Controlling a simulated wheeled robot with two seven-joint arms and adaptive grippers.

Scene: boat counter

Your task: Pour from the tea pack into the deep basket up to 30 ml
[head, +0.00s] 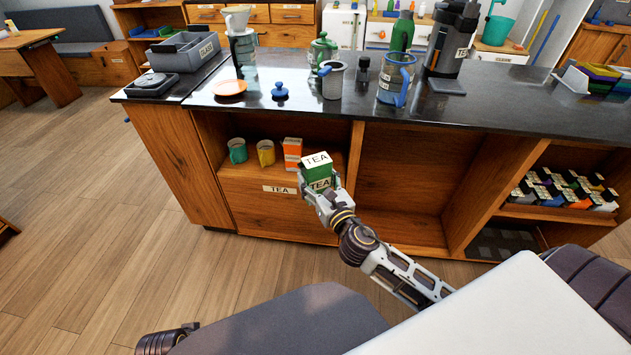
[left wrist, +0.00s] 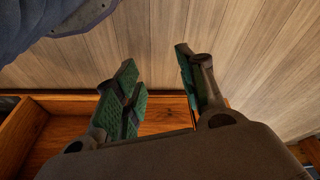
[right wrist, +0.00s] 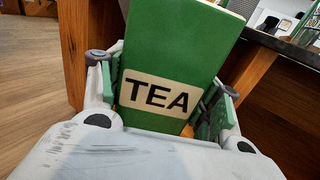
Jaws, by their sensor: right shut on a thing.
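The tea pack is a green box with a white top and a TEA label (head: 319,172). My right gripper (head: 321,190) is shut on it and holds it upright in front of the counter, below the countertop. The tea pack's green face (right wrist: 178,55) fills the right wrist view, between the two fingers. A grey, deep cup-like vessel (head: 333,83) with a handle stands on the countertop. It may be the deep basket, but I cannot tell for sure, and its inside is not clear. My left gripper (left wrist: 158,80) is open and empty, over the floor.
Mugs and an orange box (head: 292,150) sit on the shelf below.

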